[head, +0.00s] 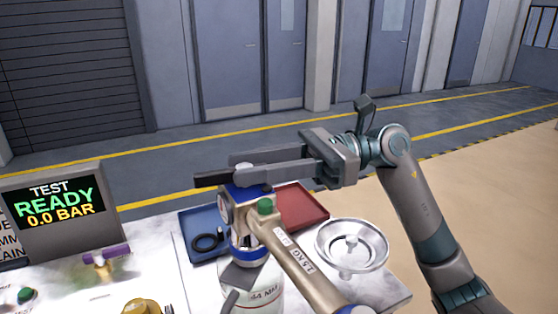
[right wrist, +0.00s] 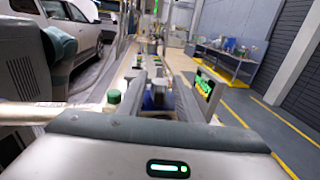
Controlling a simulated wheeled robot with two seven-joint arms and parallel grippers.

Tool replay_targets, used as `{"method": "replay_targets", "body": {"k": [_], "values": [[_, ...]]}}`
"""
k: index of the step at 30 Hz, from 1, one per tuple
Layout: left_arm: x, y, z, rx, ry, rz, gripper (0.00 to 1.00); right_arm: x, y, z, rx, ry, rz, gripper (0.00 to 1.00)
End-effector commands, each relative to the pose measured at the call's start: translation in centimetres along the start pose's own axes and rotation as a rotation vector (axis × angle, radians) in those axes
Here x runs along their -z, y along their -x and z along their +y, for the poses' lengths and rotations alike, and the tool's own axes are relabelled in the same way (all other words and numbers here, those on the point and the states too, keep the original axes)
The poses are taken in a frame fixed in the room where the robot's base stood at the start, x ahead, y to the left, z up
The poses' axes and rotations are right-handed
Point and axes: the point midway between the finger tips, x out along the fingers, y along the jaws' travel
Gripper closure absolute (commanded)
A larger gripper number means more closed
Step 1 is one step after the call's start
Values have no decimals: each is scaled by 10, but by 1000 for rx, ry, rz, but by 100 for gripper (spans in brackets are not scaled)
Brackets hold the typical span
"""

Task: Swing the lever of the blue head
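The blue head (head: 240,192) sits on top of a white cylinder (head: 262,290) marked "44 MM" in the head view. A small pale piece (head: 244,167) shows between the fingers. In the right wrist view the fingers stand apart, with something blue (right wrist: 155,98) between them. I cannot tell whether they touch it. The lever is not clearly distinguishable. I cannot make out my left gripper.
A blue tray (head: 190,222) holds a black ring (head: 208,242). A red tray (head: 312,210) and a silver funnel-like dish (head: 352,247) lie right of the head. A display (head: 60,210) reads "TEST READY 0.0 BAR". A purple-handled valve (head: 105,254) stands at left.

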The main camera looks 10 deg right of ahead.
Motion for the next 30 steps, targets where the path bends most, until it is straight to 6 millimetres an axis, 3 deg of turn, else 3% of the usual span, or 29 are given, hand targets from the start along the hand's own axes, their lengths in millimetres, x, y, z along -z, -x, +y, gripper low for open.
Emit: {"method": "replay_targets", "body": {"k": [11, 17, 30], "values": [[-2, -1, 0, 0, 0, -17, 0, 1, 18, -1, 3, -1, 1, 68], [13, 16, 2, -2, 0, -12, 0, 2, 50, -1, 4, -1, 1, 68], [39, 60, 4, 0, -2, -5, 0, 2, 138, -1, 3, -1, 0, 68]]}}
